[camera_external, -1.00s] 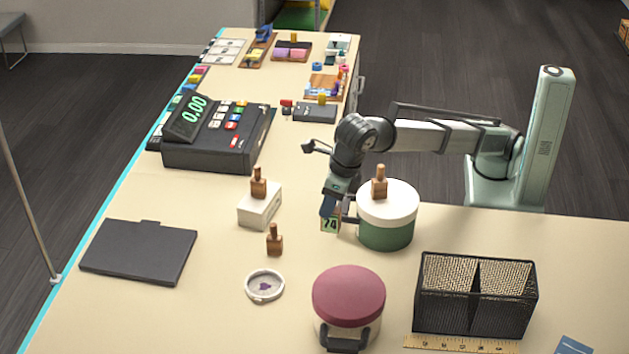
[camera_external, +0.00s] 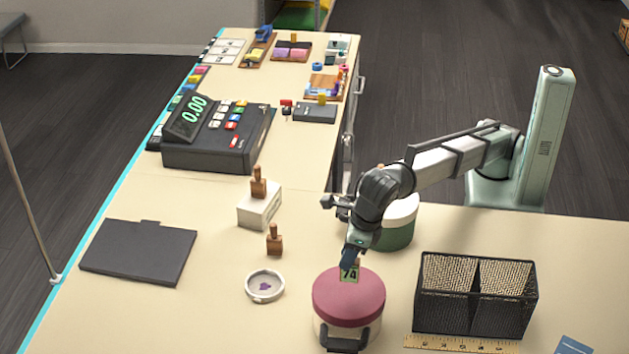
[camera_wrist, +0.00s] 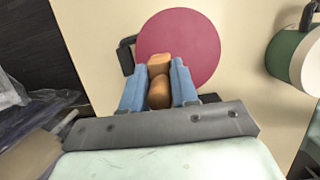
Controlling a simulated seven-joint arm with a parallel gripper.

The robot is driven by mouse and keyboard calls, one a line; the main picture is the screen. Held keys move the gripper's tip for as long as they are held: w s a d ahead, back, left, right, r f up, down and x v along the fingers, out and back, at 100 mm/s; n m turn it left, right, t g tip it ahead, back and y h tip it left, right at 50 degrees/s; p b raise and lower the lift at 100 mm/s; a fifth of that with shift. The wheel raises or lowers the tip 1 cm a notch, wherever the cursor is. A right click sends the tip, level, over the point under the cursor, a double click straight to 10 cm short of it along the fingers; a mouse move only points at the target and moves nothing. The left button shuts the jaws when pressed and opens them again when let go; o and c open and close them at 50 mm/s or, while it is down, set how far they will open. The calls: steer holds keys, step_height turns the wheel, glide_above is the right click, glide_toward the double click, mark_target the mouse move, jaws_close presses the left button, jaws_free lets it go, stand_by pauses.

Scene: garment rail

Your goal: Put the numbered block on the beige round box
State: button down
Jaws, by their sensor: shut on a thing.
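The numbered block (camera_external: 349,274), a small block with a tag reading 74, is in my gripper (camera_external: 351,262). In the wrist view it is an orange-brown piece (camera_wrist: 159,66) between the two blue fingers of my gripper (camera_wrist: 159,82), which are shut on it. The beige round box (camera_external: 319,327) has a maroon lid (camera_external: 350,300) and a dark handle at the front. The lid also shows in the wrist view (camera_wrist: 190,50). The block is over the back part of the lid; I cannot tell whether it touches it.
A green round box (camera_external: 398,238) with a white lid stands behind, partly hidden by my arm. A black mesh basket (camera_external: 474,312) is to the right. A small round dish (camera_external: 265,286) and a wooden stamp (camera_external: 274,241) are to the left, with bare table between.

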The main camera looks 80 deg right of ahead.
mark_target(347, 276)
steer(key=shift+f, duration=3.7)
steer(key=shift+f, duration=0.1)
steer(key=c, duration=0.9)
jaws_free()
steer(key=shift+o, duration=0.2)
steer(key=v, duration=1.2)
steer(key=shift+w, duration=0.15)
